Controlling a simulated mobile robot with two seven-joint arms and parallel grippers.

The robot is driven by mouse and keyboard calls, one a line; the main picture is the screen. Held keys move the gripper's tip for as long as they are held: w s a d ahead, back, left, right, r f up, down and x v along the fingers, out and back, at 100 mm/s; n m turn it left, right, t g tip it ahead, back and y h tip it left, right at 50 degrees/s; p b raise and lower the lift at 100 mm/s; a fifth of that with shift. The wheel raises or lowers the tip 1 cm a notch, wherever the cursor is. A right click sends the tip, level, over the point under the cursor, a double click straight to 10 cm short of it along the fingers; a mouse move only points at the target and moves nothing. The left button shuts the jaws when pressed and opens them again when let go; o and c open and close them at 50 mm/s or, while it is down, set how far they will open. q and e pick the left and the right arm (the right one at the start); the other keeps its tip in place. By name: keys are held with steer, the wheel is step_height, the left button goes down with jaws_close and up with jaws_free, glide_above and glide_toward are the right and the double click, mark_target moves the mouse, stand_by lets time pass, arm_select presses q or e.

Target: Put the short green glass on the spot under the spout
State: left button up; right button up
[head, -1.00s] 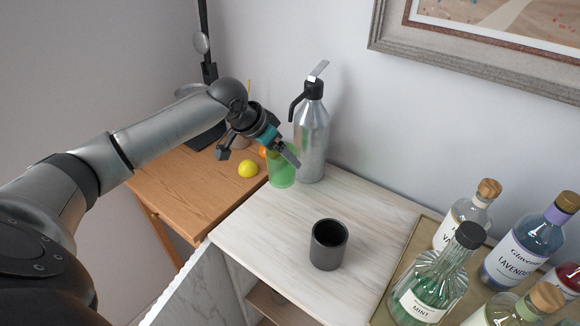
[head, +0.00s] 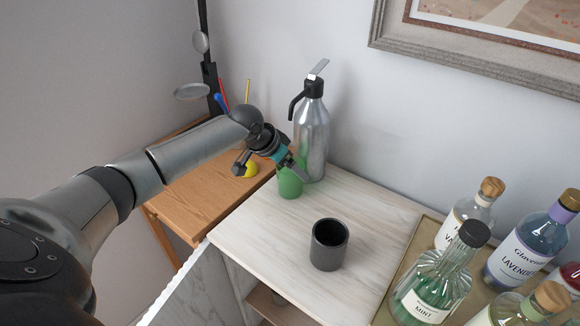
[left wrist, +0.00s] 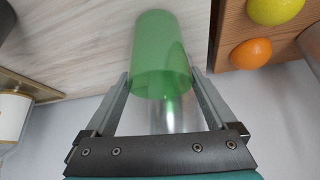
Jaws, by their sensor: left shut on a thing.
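The short green glass (head: 290,185) is see-through green and looks upright, in front of and slightly left of the silver siphon bottle (head: 313,140). My left gripper (head: 294,168) is shut on the glass from above and behind. In the left wrist view, the glass (left wrist: 160,50) sits between the two fingers (left wrist: 160,82), with part of the bottle (left wrist: 176,120) behind it. The bottle's black spout (head: 294,106) points left, above the glass. I cannot tell whether the glass base touches the pale wooden top (head: 275,226). No marked spot shows. My right gripper is out of view.
A dark grey cup (head: 329,245) stands on the pale top. A tray (head: 398,268) with several labelled bottles is at the right. A lower wooden table (head: 205,207) at the left holds a lemon (head: 251,170). The pale top is clear between glass and cup.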

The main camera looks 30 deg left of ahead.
arm_select(q)
steer(key=o, duration=1.3)
steer(key=p+v, duration=0.1)
steer(key=v, duration=1.1)
steer(key=shift+r+p, duration=0.1)
steer(key=shift+p, duration=0.3)
